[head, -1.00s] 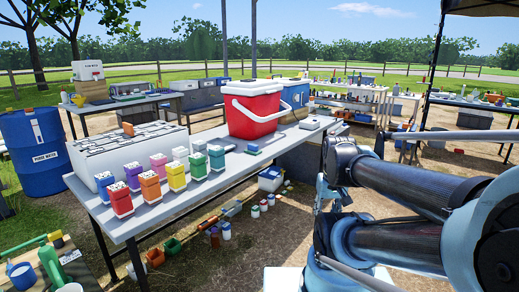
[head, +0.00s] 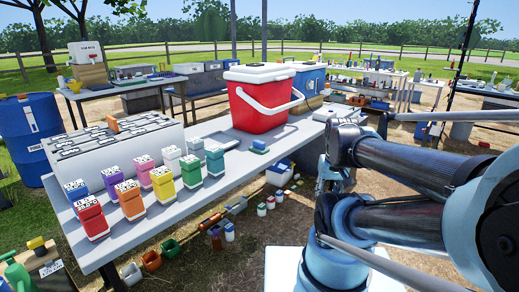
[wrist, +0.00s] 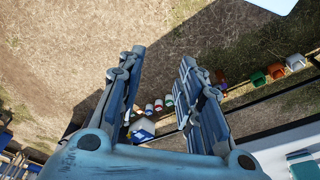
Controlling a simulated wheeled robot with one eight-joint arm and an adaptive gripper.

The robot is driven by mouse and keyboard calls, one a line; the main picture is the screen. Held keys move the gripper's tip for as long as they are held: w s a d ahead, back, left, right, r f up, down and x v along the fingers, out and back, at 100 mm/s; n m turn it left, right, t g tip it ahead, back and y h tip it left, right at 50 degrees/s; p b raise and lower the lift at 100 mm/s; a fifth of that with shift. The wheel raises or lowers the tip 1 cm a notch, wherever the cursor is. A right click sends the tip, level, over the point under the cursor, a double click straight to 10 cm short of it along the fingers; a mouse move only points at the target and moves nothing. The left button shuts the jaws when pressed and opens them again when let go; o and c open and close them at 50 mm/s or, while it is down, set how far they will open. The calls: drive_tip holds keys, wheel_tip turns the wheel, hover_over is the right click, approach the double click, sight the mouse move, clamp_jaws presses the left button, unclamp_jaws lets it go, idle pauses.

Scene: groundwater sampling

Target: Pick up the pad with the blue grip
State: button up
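A small pad with a blue grip (head: 258,146) lies on the grey table, right of the green bottle and in front of the red cooler. It looks like a teal-green base with a blue block on top. A teal and pale piece at the lower right edge of the wrist view (wrist: 303,168) may be the same pad; I cannot be sure. My gripper (wrist: 163,57) is open and empty, with its two fingers spread over the ground beside the table. In the head view my arm is folded at the right, clear of the table.
Colored bottles (head: 130,200) stand in rows on the grey table (head: 215,192). The red cooler (head: 260,98) stands behind the pad, and white racks (head: 115,150) stand at left. Buckets and small jars (head: 262,209) lie on the ground below. A blue barrel (head: 30,140) stands far left.

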drive_tip(key=shift+o, duration=1.4)
drive_tip(key=o, duration=0.7)
drive_tip(key=shift+a+r, duration=0.2)
drive_tip(key=shift+r, duration=0.6)
wheel_tip(320, 180, up, 13)
drive_tip(key=n+y, duration=0.4)
drive_tip(key=n, duration=0.6)
hover_over(260, 141)
drive_tip(key=s+d, duration=0.5)
drive_tip(key=x, duration=1.1)
drive_tip(key=shift+w+d+f, duration=0.15)
drive_tip(key=shift+w+f, duration=0.1)
drive_tip(key=shift+w, duration=0.15)
drive_tip(key=f, duration=0.1)
drive_tip(key=w+a+f, duration=0.1)
drive_tip(key=f, duration=0.1)
drive_tip(key=shift+w+a+f, duration=0.15)
drive_tip(key=shift+w+a, duration=0.15)
drive_tip(key=shift+a, duration=0.05)
drive_tip(key=shift+w+a+f, duration=0.1)
drive_tip(key=shift+a+f, duration=0.05)
drive_tip(key=shift+f, duration=0.4)
